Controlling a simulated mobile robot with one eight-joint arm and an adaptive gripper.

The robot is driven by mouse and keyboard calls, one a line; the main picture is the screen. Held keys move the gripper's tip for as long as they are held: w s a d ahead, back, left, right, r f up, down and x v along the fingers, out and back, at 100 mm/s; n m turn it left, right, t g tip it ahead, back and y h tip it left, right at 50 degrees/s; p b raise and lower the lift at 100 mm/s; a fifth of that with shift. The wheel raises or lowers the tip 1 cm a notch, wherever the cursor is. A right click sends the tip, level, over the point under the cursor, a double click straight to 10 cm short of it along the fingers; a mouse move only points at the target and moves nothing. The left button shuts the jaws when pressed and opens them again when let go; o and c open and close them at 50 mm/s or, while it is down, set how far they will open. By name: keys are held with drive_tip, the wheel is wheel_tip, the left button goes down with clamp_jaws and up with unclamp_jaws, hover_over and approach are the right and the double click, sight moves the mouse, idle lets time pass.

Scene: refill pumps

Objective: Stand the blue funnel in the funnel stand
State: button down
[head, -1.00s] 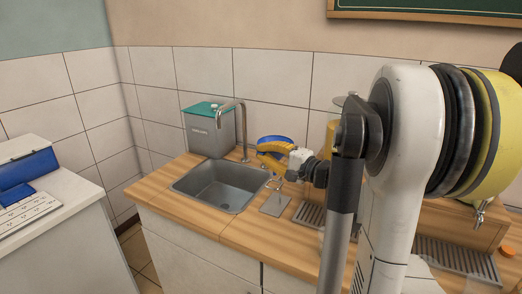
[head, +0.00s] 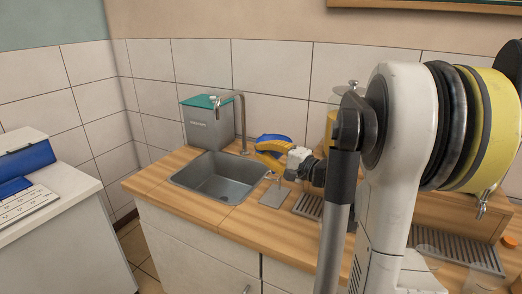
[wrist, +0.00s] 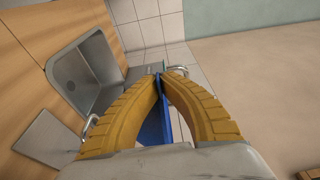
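The blue funnel (head: 271,137) shows as a blue rim behind my gripper's yellow fingers in the head view, above the counter right of the sink. My gripper (head: 262,147) is closed on it. In the wrist view the fingertips (wrist: 161,75) meet with the blue funnel (wrist: 153,127) between and below them; much of it is hidden by the fingers. The funnel stand (head: 274,197) has a flat grey base on the counter and a thin metal ring above it, below my gripper. Its base also shows in the wrist view (wrist: 46,140), left of the fingers.
The sink (head: 222,178) and its tall faucet (head: 242,120) are close on the left. A grey tank with a teal lid (head: 208,127) stands behind the sink. A slatted drip tray (head: 308,207) lies right of the stand. My arm hides part of the counter.

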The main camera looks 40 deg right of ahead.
drive_tip(key=shift+f+b, duration=1.75)
drive_tip(key=shift+f, duration=0.4)
drive_tip(key=shift+f+b, duration=0.35)
drive_tip(key=shift+f, duration=0.85)
drive_tip(key=c, duration=1.5)
unclamp_jaws()
drive_tip(key=shift+c, duration=0.2)
drive_tip(key=s+d, duration=0.2)
drive_tip(key=s, duration=1)
drive_tip(key=shift+w, duration=0.1)
